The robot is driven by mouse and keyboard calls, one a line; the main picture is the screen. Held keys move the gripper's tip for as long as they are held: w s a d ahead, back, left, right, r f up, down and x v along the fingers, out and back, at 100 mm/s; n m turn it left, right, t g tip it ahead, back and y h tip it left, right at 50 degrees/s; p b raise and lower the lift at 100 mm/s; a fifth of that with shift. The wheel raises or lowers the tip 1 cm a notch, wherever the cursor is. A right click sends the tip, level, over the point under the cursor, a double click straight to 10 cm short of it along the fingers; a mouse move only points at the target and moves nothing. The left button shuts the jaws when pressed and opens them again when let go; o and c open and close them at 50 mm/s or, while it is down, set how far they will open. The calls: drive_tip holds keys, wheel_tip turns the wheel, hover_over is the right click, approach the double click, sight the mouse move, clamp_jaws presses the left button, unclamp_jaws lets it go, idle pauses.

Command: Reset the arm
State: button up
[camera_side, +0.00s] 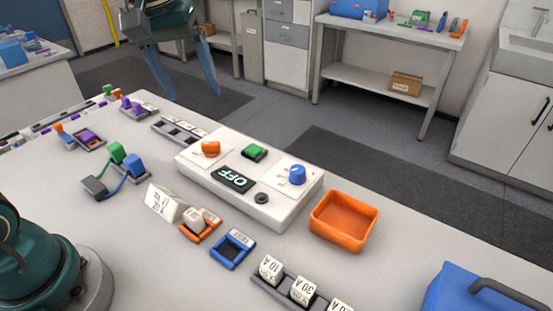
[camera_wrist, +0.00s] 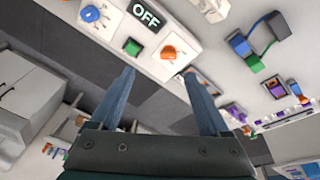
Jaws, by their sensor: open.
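My gripper (camera_side: 188,68) is raised at the upper left of the side view, over the far edge of the table. Its two blue-grey fingers are spread apart with nothing between them. In the wrist view my gripper (camera_wrist: 160,98) is also open and empty. The white cycler box (camera_side: 222,185) stands on the table, with an orange knob (camera_side: 210,148), a green button (camera_side: 254,152), a blue knob (camera_side: 297,174) and a display (camera_side: 234,179) reading OFF. The box also shows at the top of the wrist view (camera_wrist: 180,38), apart from my fingers.
An orange tray (camera_side: 343,221) stands right of the box. In front are an orange holder (camera_side: 201,226) with a pale block, a blue frame (camera_side: 232,250) and a rack of labelled cubes (camera_side: 303,290). Green and blue clips (camera_side: 122,160) lie left. A blue case (camera_side: 470,292) stands front right.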

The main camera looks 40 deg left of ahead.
drive_tip(key=s+d+r+m+t, duration=0.2)
drive_tip(key=s+d+m, duration=0.1)
drive_tip(key=s, duration=0.6)
drive_tip(key=s+f+m+t, duration=0.1)
drive_tip(key=s+f+m, duration=0.2)
drive_tip(key=s+f, duration=0.3)
drive_tip(key=shift+s+d+f+m, duration=0.25)
drive_tip(key=shift+d+f+m, duration=0.05)
drive_tip(key=shift+f+m, duration=0.15)
